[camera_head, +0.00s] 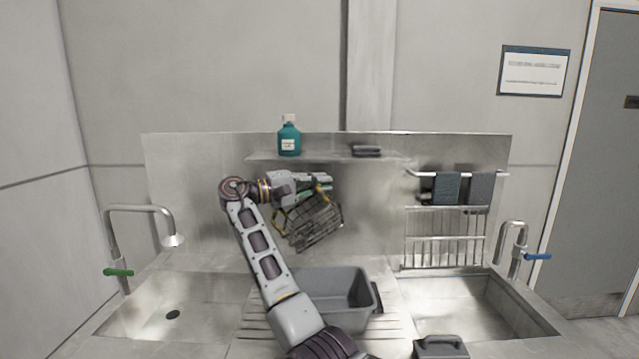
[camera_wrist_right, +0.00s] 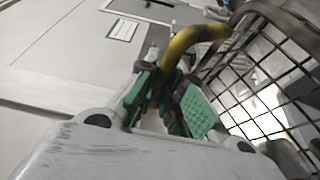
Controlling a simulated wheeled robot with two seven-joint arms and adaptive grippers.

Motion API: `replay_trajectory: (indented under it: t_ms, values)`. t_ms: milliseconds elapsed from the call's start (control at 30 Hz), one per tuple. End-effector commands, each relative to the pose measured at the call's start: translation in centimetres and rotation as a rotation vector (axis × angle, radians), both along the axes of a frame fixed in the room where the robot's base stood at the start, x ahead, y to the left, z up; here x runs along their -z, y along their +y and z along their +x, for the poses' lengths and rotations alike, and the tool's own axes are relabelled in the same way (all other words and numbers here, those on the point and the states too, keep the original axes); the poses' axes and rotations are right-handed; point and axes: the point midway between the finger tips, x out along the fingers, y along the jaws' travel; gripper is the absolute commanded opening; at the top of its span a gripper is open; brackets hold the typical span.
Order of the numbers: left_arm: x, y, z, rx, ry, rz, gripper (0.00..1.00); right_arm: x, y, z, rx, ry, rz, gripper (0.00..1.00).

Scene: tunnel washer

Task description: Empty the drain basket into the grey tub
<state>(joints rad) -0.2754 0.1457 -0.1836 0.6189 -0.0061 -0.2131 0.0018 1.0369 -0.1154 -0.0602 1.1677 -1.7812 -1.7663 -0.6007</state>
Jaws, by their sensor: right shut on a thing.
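The drain basket (camera_head: 312,224) is a dark wire basket with a yellow handle, hanging tilted in the air above the grey tub (camera_head: 367,284). My right gripper (camera_head: 322,188) is shut on the basket's handle. In the right wrist view the green fingertips (camera_wrist_right: 168,100) close around the yellow handle (camera_wrist_right: 190,42), and the basket's wire mesh (camera_wrist_right: 262,75) fills the right side. The grey tub stands on the ribbed drainboard between the two sinks, partly behind my arm. The part of its inside that shows looks empty. I cannot make out the basket's contents. My left gripper is not in view.
A teal bottle (camera_head: 289,139) and a dark item (camera_head: 366,151) sit on the wall shelf (camera_head: 330,158) behind the gripper. A left sink (camera_head: 150,300) and right sink (camera_head: 465,300) flank the tub. A grey handled object (camera_head: 440,346) is at the front right.

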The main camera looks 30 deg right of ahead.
Motion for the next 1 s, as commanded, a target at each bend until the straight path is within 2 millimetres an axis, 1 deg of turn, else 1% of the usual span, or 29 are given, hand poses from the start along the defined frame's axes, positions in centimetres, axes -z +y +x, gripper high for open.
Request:
replay_trajectory:
  t_ms: [33, 100, 1000]
  values:
    - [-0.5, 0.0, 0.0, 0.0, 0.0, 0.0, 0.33, -0.6, 0.0, 0.0, -0.002, -0.013, 0.018, 0.0]
    - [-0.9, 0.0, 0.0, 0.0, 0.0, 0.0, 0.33, -0.9, 0.0, 0.0, -0.001, -0.026, 0.047, 0.0]
    - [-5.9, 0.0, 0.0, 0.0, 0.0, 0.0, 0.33, -3.6, 0.0, 0.0, -0.001, -0.176, 0.358, 0.0]
